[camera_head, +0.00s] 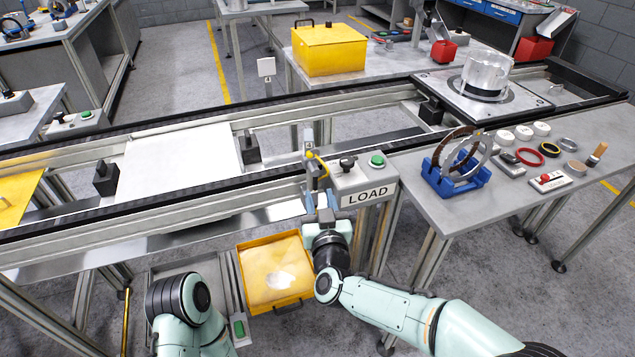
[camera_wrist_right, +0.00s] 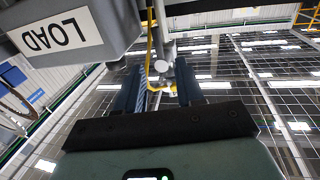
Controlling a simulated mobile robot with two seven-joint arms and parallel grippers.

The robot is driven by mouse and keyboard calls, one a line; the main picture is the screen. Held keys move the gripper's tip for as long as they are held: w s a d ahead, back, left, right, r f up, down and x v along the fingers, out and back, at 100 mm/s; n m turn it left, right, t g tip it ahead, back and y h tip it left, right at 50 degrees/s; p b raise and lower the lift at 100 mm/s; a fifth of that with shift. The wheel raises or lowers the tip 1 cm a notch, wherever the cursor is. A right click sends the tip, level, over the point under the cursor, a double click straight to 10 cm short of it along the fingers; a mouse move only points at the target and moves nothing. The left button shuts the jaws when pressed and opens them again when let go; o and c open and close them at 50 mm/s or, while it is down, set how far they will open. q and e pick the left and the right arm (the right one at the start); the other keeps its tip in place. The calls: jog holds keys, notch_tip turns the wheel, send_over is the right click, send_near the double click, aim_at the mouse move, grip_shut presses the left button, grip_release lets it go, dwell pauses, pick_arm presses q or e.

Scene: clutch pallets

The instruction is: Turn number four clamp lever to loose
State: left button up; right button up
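The clamp lever (camera_head: 319,160) is a thin yellow handle on a small metal clamp at the rail's near edge, left of the LOAD box. A small plate marked 4 (camera_head: 308,147) is beside it. In the right wrist view the yellow lever (camera_wrist_right: 151,50) and its metal pivot show between and beyond the fingertips. My right gripper (camera_head: 320,192) is just below the clamp, pointing at it. Its two blue-grey fingers are apart, also in the wrist view (camera_wrist_right: 158,88). I cannot tell whether they touch the lever. My left arm shows at the bottom, but its gripper does not.
The LOAD box (camera_head: 367,194) with a black knob and green button (camera_head: 377,161) is close right of the clamp. A yellow bin (camera_head: 274,270) is below my right gripper. The conveyor rail (camera_head: 200,190) runs along behind. A right table (camera_head: 450,212) holds rings and a blue stand.

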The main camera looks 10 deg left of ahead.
aim_at(316, 180)
jog(key=shift+x, duration=3.05)
grip_shut()
